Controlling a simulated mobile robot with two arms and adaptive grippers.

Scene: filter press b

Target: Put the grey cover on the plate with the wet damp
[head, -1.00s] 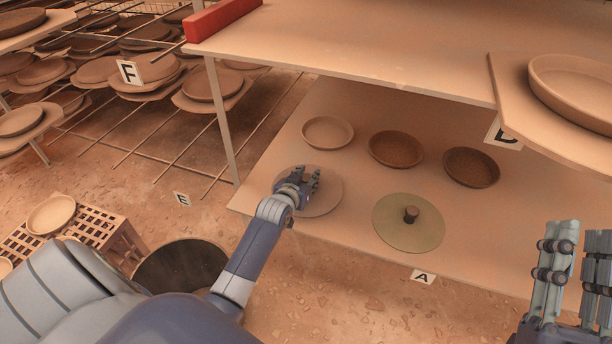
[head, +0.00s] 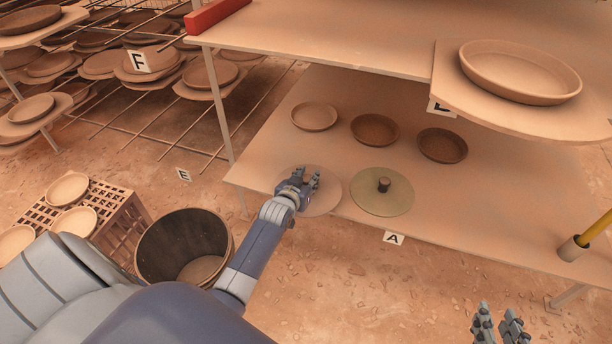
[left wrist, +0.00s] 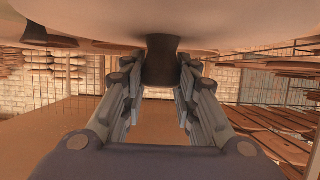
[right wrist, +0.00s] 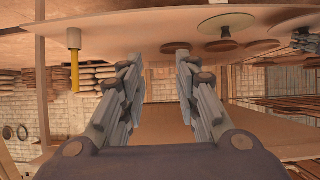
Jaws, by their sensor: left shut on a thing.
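I cannot tell the gap between cover and shelf. Behind stand a pale plate (head: 314,117), a darker brown plate (head: 375,130) and another dark brown plate (head: 442,146), all uncovered. I cannot tell surely which is wet or damp. My right gripper (head: 499,325) is open and empty, in front of the shelf at lower right.
A greenish cover (head: 382,193) with a dark knob lies right of the grey one. A higher board with a large plate (head: 520,72) overhangs at right. A yellow-handled tool (head: 592,232) stands in a holder. A bucket (head: 185,248) and crate (head: 112,208) are at left.

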